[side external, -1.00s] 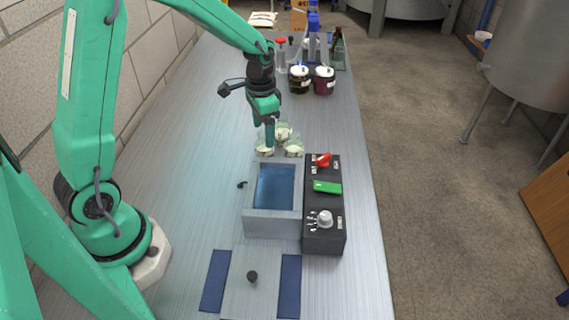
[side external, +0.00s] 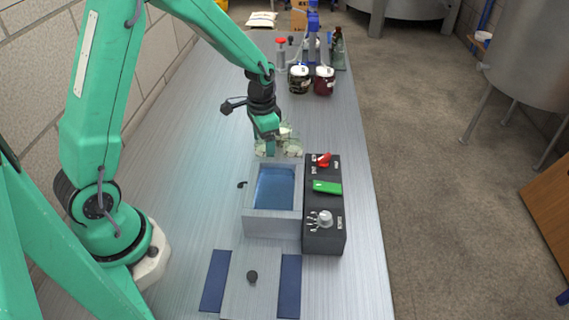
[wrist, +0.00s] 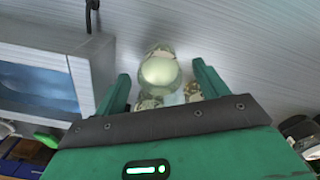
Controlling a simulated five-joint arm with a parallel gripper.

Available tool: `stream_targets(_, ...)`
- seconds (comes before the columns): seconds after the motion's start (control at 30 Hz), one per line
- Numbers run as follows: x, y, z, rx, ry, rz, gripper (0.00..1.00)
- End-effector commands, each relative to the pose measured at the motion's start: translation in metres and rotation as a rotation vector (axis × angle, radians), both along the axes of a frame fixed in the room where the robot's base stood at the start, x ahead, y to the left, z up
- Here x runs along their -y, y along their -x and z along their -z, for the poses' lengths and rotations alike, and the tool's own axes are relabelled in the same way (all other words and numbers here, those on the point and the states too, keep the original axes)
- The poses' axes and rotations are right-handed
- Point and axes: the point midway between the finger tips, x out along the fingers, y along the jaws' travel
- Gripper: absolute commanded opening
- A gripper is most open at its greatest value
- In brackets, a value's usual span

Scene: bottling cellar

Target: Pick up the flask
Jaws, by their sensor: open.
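Small clear glass flasks with pale contents and labels stand in a cluster just behind the water bath. One flask (wrist: 160,72) shows in the wrist view between the two green fingers of my gripper (wrist: 160,68). Its top faces the camera. I see no finger touching it. Two more flasks (wrist: 193,91) are partly hidden behind the gripper's edge. In the side view my gripper (side external: 268,150) points down into the cluster and partly covers it. A right-hand flask (side external: 293,147) shows beside it. My gripper is open.
The metal water bath (side external: 251,218) stands right in front of the flasks, with a black control box (side external: 323,238) beside it. Dark jars (side external: 300,80) stand farther back. The bench left of the flasks is clear.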

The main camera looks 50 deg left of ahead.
Motion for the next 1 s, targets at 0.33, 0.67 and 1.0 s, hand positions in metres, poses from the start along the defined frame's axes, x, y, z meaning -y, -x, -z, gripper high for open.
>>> stream_targets(0.33, 0.000, 0.000, 0.000, 0.001, 0.000, 0.000, 0.20)
stream_targets(0.67, 0.000, 0.000, -0.005, 0.001, -0.001, 0.000, 0.20)
stream_targets(1.0, 0.000, -0.001, -0.043, 0.005, 0.000, 0.000, 0.20)
